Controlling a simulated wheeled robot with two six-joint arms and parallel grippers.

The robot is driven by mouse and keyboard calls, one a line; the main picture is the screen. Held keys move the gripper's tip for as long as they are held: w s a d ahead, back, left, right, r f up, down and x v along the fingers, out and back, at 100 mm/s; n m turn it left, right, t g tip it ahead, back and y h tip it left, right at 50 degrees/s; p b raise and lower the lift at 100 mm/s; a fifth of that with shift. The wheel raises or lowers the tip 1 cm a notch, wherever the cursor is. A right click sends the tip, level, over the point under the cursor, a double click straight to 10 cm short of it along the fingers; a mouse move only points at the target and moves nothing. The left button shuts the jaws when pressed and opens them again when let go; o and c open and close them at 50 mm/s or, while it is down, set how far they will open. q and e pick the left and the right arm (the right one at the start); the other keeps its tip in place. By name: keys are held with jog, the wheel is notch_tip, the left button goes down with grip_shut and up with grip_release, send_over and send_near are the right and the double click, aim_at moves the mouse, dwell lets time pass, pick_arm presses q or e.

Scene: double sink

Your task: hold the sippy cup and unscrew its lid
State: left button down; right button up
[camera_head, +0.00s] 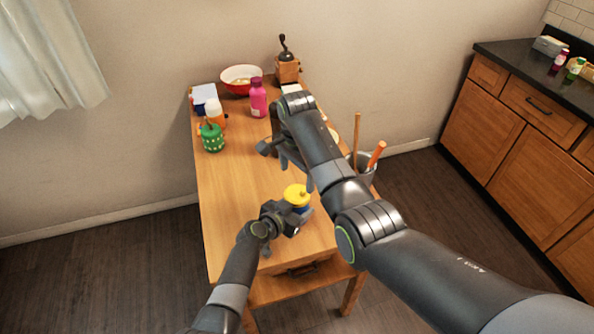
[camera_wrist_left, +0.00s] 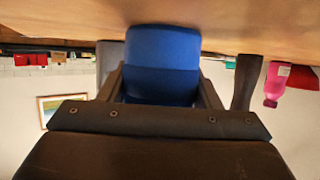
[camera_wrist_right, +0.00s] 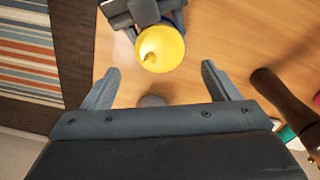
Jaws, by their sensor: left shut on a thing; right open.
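The sippy cup has a blue body (camera_wrist_left: 162,55) and a yellow lid with a spout (camera_head: 297,193). It is near the table's front edge, seemingly upright with the lid on. My left gripper (camera_head: 287,216) is shut around the blue body, one finger on each side in the left wrist view. My right gripper (camera_head: 286,166) is open and empty, above and behind the cup, pointing down. In the right wrist view the lid (camera_wrist_right: 160,47) lies just beyond the fingertips, centred between them. The right arm hides part of the table in the head view.
A grey utensil pot (camera_head: 365,172) is at the right edge. The table's left middle is clear.

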aim_at(297, 193)
notch_tip(297, 193, down, 8)
jog(key=shift+r, duration=0.2)
dwell(0.3)
jog(key=c, duration=1)
jog(key=n, duration=0.4)
jog(key=shift+n, duration=0.3)
jog(key=n, duration=0.5)
jog(key=shift+n, duration=0.3)
jog(key=o, duration=1.1)
